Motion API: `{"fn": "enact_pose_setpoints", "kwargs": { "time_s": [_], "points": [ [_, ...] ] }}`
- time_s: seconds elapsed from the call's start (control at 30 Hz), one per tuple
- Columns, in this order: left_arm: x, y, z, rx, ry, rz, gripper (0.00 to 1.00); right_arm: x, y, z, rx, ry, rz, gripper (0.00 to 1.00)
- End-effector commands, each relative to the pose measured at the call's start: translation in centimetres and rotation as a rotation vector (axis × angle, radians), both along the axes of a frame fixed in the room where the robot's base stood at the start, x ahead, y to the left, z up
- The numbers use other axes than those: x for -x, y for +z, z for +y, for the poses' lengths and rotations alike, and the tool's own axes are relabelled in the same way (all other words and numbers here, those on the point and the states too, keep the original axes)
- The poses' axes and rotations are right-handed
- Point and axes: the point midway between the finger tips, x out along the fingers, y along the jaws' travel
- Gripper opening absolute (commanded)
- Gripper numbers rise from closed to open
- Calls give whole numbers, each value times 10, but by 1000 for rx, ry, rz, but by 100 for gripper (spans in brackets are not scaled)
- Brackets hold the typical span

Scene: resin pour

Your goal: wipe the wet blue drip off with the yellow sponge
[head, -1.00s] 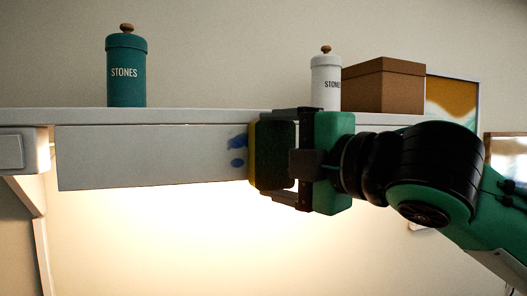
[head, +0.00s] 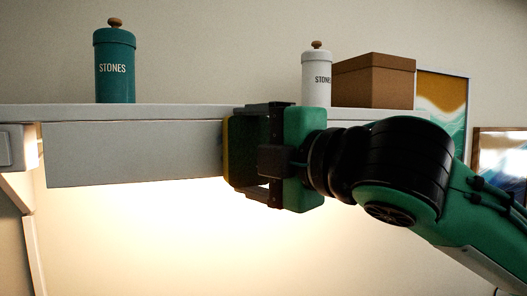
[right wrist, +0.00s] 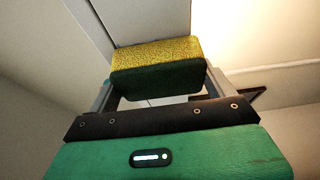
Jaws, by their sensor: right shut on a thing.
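The yellow sponge (head: 227,152) has a dark green backing and is held at the right end of the visible pale board (head: 130,155) under the shelf. My right gripper (head: 247,150) is shut on it, a finger above and a finger below. In the right wrist view the sponge (right wrist: 155,53) sits between the fingers, its yellow side toward the pale board. It looks against the board, but I cannot be sure of contact. No blue drip shows on the bare board left of the sponge; what lies behind the sponge is hidden. My left gripper is out of view.
On the shelf (head: 70,112) stand a teal stones canister (head: 115,72), a white stones canister (head: 316,82) and a brown box (head: 372,82). Pictures (head: 445,100) are at the right. A bright light glows under the board, where the space is clear.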

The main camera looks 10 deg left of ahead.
Motion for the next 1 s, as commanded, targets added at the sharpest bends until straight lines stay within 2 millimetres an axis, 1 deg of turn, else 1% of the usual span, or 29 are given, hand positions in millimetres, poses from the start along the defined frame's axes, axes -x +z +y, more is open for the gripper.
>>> {"fn": "enact_pose_setpoints", "kwargs": {
  "time_s": [0.43, 0.57, 0.9, 1.0],
  "points": [
    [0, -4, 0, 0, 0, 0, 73, 20, 0, 28, 1, 2, -1, 67],
    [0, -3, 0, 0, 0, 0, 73, 20, 2, 29, 0, 1, 0, 67],
    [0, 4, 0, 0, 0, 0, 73, 22, 25, 27, -1, 0, -1, 67],
    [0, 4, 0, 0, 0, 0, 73, 21, 26, 26, -1, 0, 1, 67]
  ]
}}
